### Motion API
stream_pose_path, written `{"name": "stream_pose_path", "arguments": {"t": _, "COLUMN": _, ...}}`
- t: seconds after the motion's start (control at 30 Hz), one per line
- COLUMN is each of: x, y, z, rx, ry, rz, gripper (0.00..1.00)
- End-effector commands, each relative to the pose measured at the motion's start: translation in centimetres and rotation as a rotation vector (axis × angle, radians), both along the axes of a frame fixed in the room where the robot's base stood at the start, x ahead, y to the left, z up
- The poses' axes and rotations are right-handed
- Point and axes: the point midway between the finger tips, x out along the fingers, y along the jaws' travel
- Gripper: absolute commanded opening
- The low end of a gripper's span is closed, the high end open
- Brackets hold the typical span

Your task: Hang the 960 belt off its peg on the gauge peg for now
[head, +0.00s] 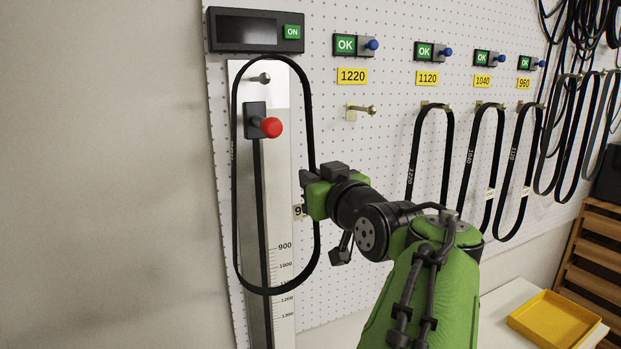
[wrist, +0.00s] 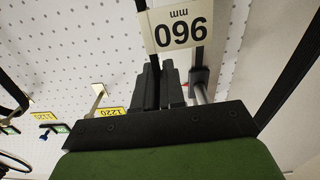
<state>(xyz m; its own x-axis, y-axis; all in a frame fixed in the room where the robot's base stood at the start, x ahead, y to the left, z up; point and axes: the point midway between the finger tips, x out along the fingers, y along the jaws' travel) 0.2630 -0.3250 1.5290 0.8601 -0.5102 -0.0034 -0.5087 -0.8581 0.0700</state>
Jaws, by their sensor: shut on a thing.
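The 960 belt (head: 315,120) is a black loop standing in front of the gauge. Its tag (wrist: 180,29) reads 960 mm, upside down in the wrist view. My gripper (head: 305,190) is shut on the belt's right strand; the wrist view shows the strand between the fingers (wrist: 160,84). The gauge peg (head: 262,78) appears inside the loop, just below the belt's top curve; I cannot tell whether they touch. The gauge's red knob (head: 271,127) also appears inside the loop. The belt's bottom curve crosses the gauge scale (head: 283,262).
The peg under the 1220 label (head: 358,110) is empty. Pegs under the 1120, 1040 and 960 labels (head: 523,84) each hold a belt. More belts (head: 575,130) hang at far right. A yellow tray (head: 553,318) lies on the table at lower right.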

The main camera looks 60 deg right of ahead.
Motion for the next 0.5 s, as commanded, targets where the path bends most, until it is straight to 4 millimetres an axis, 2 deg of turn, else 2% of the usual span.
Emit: {"name": "stream_pose_path", "arguments": {"t": 0.5, "x": 3.1, "y": -1.8, "z": -0.1, "rx": -0.001, "ry": -0.001, "rz": 0.000, "gripper": 0.00}}
